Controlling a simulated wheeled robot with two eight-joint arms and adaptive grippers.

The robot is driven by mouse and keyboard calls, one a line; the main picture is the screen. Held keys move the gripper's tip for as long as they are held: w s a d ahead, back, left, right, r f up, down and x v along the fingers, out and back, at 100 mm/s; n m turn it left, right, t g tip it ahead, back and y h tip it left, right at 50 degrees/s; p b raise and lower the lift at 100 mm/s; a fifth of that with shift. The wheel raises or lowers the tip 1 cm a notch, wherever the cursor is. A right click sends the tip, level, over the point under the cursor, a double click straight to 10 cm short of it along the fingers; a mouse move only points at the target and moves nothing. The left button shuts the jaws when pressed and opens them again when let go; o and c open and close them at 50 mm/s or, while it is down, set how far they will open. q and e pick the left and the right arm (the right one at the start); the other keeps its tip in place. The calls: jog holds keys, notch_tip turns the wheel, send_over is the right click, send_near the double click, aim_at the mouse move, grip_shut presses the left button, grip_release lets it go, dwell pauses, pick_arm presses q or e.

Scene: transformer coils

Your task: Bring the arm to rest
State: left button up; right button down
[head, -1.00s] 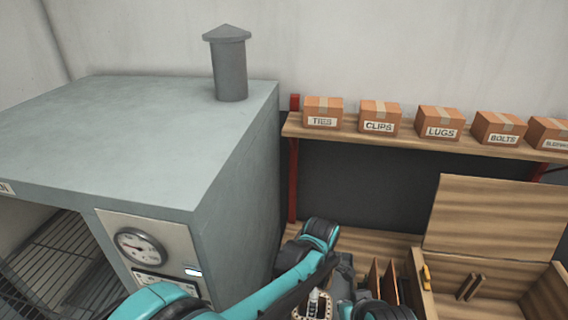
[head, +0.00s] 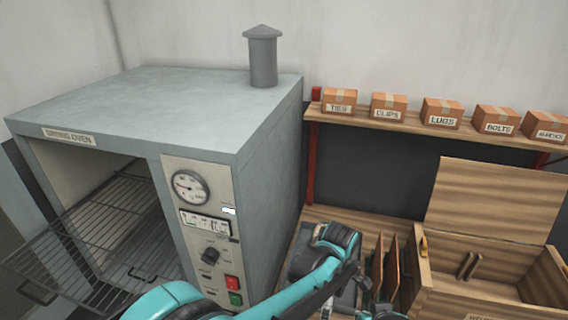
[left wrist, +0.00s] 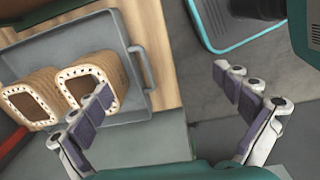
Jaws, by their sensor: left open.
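My left gripper (left wrist: 163,88) is open in the left wrist view, its two fingers spread wide with nothing between them. Two tan coils (left wrist: 32,92) with dark openings and white dots around their rims sit side by side in a grey tray (left wrist: 150,128). The left finger overlaps the nearer coil (left wrist: 88,82) in this view; I cannot tell the distance between them. In the head view my left arm reaches in from the bottom, and its gripper is mostly hidden at the lower edge. My right gripper does not show.
A grey drying oven (head: 200,120) stands open at left, its wire rack (head: 75,235) sticking out. An open wooden box (head: 490,290) stands on the bench at right, beside upright brown boards (head: 385,265). A shelf (head: 420,128) of labelled cartons (head: 389,106) runs above.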

pick_arm(q)
jog(key=a+r+m+t+h, duration=0.1)
jog(key=a+r+m, duration=0.25)
jog(key=a, duration=0.45)
jog(key=a+r+m+t, duration=0.2)
jog(key=a+r, duration=0.2)
jog(key=a, duration=0.3)
jog(key=s+a+m+t, duration=0.2)
jog(key=s+a+m, duration=0.2)
jog(key=a, duration=0.3)
jog(key=s+a+r+m+t+y, duration=0.1)
jog(key=s+a+m+t, duration=0.1)
jog(key=s+a+m, duration=0.3)
jog(key=a, duration=0.3)
jog(key=shift+s, duration=0.15)
